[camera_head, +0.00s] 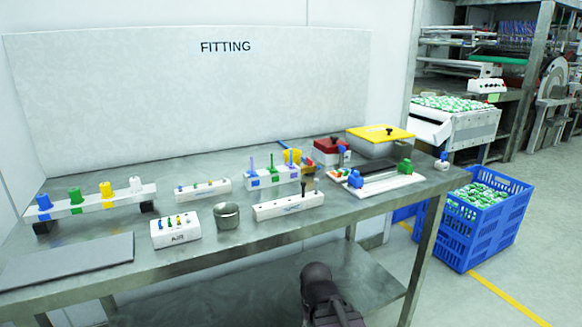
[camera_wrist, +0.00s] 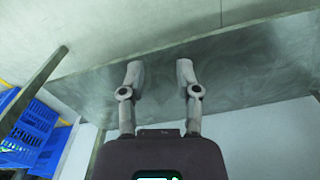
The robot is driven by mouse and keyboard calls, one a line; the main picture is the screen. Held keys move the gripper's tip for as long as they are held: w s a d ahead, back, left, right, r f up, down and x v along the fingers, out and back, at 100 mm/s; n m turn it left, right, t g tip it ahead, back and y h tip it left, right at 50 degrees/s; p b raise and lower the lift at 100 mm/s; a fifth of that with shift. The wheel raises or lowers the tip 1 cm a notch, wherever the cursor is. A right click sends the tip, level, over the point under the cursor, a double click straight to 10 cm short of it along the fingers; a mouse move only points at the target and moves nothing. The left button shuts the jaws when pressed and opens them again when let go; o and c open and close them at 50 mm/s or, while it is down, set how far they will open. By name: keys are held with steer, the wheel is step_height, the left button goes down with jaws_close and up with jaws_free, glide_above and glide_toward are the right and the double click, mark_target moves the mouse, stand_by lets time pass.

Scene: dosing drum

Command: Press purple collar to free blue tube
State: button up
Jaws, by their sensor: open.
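The white block marked AIR (camera_head: 177,231) stands near the front edge of the bench, with small coloured fittings along its top. They are too small for me to tell which collar is purple. A white stand (camera_head: 272,178) farther back holds upright blue and green pieces; I cannot tell whether one is the blue tube. My gripper (camera_wrist: 160,75) shows in the wrist view with its two fingers wide apart and nothing between them. It is away from the fittings, and no collar or tube shows in the wrist view.
On the steel bench (camera_head: 230,258) a round metal cup (camera_head: 226,215) stands right of the AIR block. A grey mat (camera_head: 68,260) lies at front left. A rail with coloured knobs (camera_head: 91,205) is behind it. A blue crate (camera_head: 487,219) stands on the floor at right.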

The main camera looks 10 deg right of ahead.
steer(key=shift+c, duration=0.2)
jaws_close()
stand_by(1.1)
